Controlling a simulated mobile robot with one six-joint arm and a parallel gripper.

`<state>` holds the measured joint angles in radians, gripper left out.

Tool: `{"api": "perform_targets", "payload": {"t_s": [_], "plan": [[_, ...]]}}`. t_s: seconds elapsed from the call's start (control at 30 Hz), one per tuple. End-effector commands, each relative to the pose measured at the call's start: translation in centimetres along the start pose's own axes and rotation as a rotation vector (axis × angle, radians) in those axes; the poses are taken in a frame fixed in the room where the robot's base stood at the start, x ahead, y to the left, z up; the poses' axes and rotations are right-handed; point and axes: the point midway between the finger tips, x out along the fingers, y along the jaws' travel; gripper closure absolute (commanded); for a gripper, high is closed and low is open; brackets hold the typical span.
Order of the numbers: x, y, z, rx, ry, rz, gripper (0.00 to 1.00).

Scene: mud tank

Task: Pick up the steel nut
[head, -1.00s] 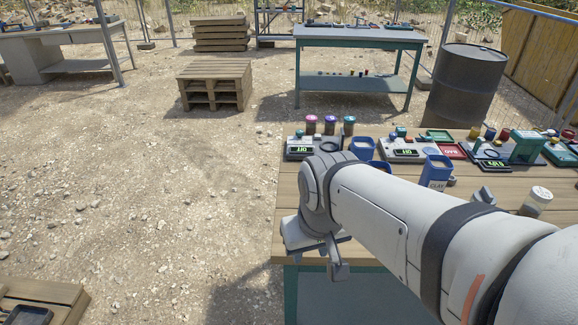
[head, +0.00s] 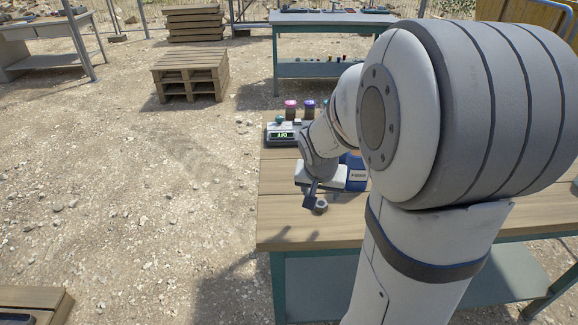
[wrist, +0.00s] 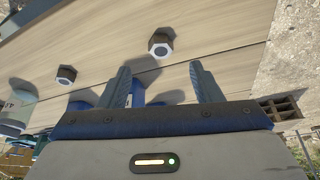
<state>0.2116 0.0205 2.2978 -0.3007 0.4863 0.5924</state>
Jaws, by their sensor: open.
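In the wrist view a light grey hexagonal nut (wrist: 160,47) with a dark centre lies on the wooden tabletop, beyond and roughly between my fingertips. I cannot tell from looks which is the steel one. My gripper (wrist: 160,68) is open, with nothing between its two blue-grey fingers. In the head view my gripper (head: 311,198) points down over the left part of the table, and a small dark nut-like shape (head: 320,207) shows beside it. My arm hides much of the table there.
The wooden workbench (head: 283,218) has free planks at its front left. A device with a green display (head: 283,135) and lidded jars (head: 291,109) stand at the back. A blue container (head: 356,172) stands close right of my gripper. A pallet stack (head: 190,75) is on the ground behind.

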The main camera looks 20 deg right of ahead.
Motion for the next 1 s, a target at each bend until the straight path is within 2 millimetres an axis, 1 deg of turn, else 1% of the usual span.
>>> {"api": "perform_targets", "payload": {"t_s": [0.03, 0.2, 0.47, 0.7, 0.8, 1.0], "plan": [[0.9, 0.2, -0.5, 0.019, 0.002, 0.004, 0.41], [2.7, 0.4, -1.1, 0.044, 0.010, 0.006, 0.41], [5.4, 0.2, -1.0, 0.042, 0.009, 0.005, 0.41], [8.8, 0.0, -0.9, 0.042, 0.010, 0.006, 0.41], [9.4, -0.1, -1.0, 0.042, 0.012, 0.004, 0.41], [9.4, -0.1, -1.0, 0.042, 0.013, 0.004, 0.41]]}}
